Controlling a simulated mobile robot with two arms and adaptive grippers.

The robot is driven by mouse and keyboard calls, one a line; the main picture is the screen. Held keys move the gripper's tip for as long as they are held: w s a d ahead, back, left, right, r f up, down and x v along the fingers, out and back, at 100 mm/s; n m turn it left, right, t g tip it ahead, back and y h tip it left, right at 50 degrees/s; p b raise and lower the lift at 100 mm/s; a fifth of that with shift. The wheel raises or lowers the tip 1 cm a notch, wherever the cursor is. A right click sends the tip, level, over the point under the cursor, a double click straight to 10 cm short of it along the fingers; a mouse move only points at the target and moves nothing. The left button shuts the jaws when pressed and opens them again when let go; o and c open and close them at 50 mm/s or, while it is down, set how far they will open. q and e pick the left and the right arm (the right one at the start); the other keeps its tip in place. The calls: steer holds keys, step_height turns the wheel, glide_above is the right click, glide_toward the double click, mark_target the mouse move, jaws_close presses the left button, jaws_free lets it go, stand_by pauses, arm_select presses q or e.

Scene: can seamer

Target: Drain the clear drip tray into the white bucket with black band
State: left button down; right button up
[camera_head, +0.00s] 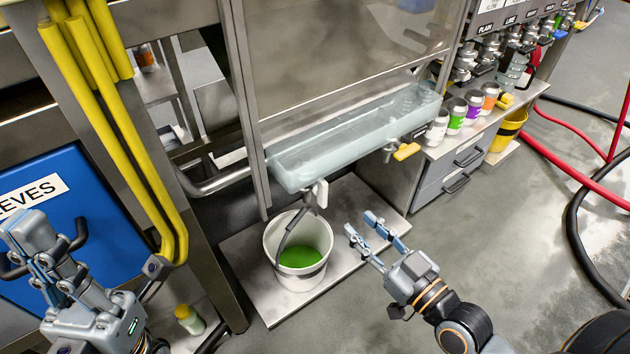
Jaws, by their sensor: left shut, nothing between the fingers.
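The clear drip tray (345,138) is a long translucent trough under the machine's window. A small valve with a white handle (320,192) hangs below its near left end. A dark tube (291,229) runs from there down into the white bucket with black band (281,232). The bucket stands upright on a low grey platform, with bright green liquid in its bottom. My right gripper (362,224) is open and empty, to the right of the bucket and below the tray. My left gripper (40,243) is shut and empty at the far left, in front of the blue panel.
A second valve with a yellow handle (406,151) sits below the tray's right part. Several cans stand on a shelf at right, above grey drawers (452,175). Yellow pipes (115,110) stand at left. A small bottle (190,320) is near the floor. Hoses cross the right floor.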

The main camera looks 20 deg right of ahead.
mark_target(326, 191)
steer(key=b+x, duration=0.2)
steer(key=x, duration=1.1)
steer(key=shift+b, duration=0.3)
jaws_close()
